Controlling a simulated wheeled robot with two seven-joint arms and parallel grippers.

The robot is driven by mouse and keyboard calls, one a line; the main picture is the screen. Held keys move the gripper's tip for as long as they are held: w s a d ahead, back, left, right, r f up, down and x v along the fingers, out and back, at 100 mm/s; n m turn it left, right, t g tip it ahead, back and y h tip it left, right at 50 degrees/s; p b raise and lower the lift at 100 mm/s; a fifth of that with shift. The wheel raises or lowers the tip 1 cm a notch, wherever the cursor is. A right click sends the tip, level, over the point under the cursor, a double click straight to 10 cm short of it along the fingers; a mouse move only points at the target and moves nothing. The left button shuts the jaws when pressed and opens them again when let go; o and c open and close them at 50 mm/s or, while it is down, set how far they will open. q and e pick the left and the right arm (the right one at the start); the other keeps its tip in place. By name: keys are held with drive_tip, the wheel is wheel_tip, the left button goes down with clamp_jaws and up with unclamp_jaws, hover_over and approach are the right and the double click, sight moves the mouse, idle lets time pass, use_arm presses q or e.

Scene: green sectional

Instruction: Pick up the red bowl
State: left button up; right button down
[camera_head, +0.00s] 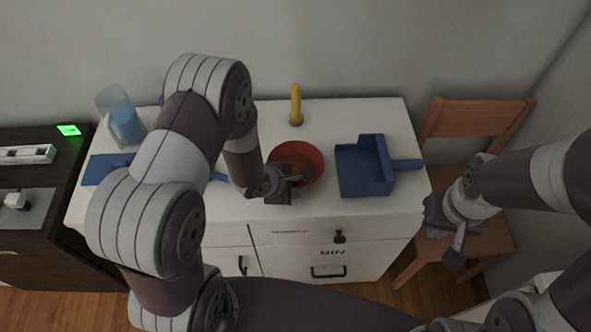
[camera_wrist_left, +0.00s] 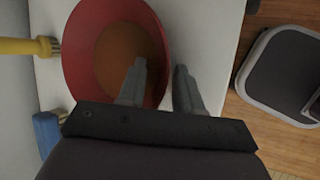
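The red bowl (camera_head: 316,158) sits on the white cabinet top, partly covered by my left gripper (camera_head: 296,180) at its near edge. In the left wrist view the red bowl (camera_wrist_left: 75,60) shows a brownish inside. My left gripper (camera_wrist_left: 160,80) is open there. One finger is over the inside of the bowl and the other is outside it, with the rim between them. I cannot tell whether either finger touches the bowl. My right gripper (camera_head: 447,232) is away to the right, in front of the wooden chair, and its opening is not clear.
A blue dustpan (camera_head: 362,172) lies right of the bowl. A clear pitcher (camera_head: 123,118) and a flat blue item (camera_head: 100,170) are at the left. The white cabinet (camera_head: 392,118) has a wooden chair (camera_head: 474,117) on its right.

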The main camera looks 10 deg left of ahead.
use_arm(q)
clamp_jaws()
drive_tip(key=shift+r, duration=0.1)
